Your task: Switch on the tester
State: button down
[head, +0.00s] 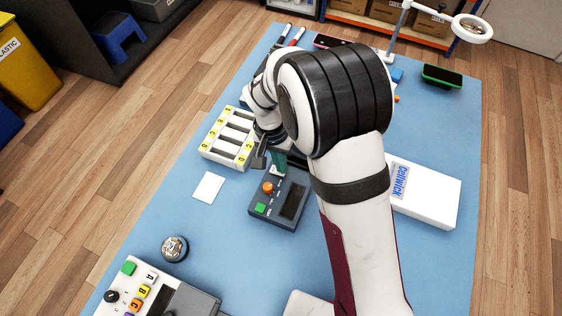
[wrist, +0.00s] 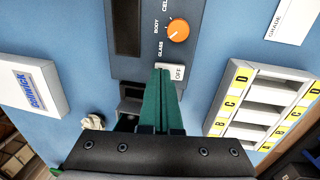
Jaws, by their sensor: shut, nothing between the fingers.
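The tester (head: 291,187) is a dark grey box with an orange dial (head: 268,187), a green button (head: 261,208) and a dark screen (head: 292,203). In the wrist view the tester (wrist: 150,65) shows its orange dial (wrist: 178,30), marked GLASS, BODY and CELL, and a white switch (wrist: 178,72) that reads OFF. My gripper (wrist: 163,72) has green fingers, closed together and empty, with the tips right at the left part of the switch. Whether they touch it I cannot tell. In the head view my gripper (head: 277,170) is at the tester's far edge, partly hidden by my arm.
A white rack (head: 217,154) with lettered slots stands left of the tester. A white card (head: 208,188) lies nearby. A white box (head: 430,205) lies to the right. A bell (head: 174,248) and a button panel (head: 120,290) are at the front left. Blue mat (head: 225,245) is clear between them.

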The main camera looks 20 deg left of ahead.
jog(key=shift+f, duration=0.15)
jog(key=shift+d+f, duration=0.2)
jog(key=shift+f, duration=0.05)
jog(key=shift+a, duration=0.1)
jog(key=shift+a, duration=0.8)
jog(key=shift+r, duration=0.1)
notch_tip(320, 180, up, 14)
jog(key=a, duration=0.2)
